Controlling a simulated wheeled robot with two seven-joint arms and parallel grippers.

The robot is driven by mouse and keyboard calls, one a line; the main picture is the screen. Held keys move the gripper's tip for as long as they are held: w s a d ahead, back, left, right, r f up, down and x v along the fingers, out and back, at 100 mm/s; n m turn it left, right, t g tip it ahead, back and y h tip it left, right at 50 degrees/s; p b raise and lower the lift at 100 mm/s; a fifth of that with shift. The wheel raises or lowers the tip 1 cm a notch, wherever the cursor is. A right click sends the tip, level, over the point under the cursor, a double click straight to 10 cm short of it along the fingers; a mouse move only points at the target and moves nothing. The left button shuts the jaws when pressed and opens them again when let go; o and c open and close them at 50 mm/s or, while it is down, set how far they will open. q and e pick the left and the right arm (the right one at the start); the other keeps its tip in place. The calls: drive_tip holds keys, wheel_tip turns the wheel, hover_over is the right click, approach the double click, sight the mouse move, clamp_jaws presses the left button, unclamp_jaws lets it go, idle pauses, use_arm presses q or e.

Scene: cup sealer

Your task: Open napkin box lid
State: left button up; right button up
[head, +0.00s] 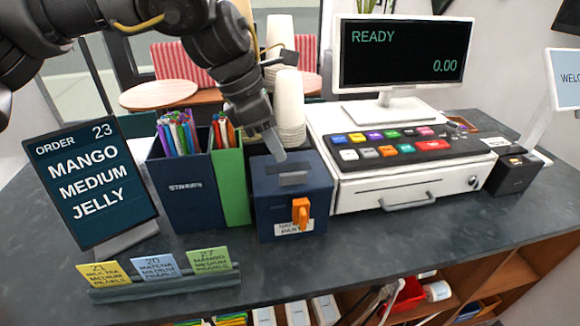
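The napkin box (270,222) is a small dark blue box on the counter, left of the cash register. Its lid (317,172) lies flat on top and looks closed, with a grey raised piece (293,178) on it. An orange latch-like part (301,211) is on the front, over a white label that it partly covers. My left gripper (277,153) reaches down from above, its tip just over the back part of the lid. Whether it touches the lid, and how far its fingers are apart, I cannot tell. My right gripper is not in view.
A straw holder (187,195) and a green holder (232,180) stand close left of the box. Stacked cups (289,105) are behind it. The cash register (350,195) is close on the right.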

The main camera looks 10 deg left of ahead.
sight(293, 173)
use_arm(q)
drive_tip(key=p+x, duration=0.1)
drive_tip(key=x, duration=0.6)
drive_tip(key=shift+w+d+f, duration=0.1)
drive_tip(key=shift+f, duration=0.15)
drive_tip(key=shift+c, duration=0.3)
clamp_jaws()
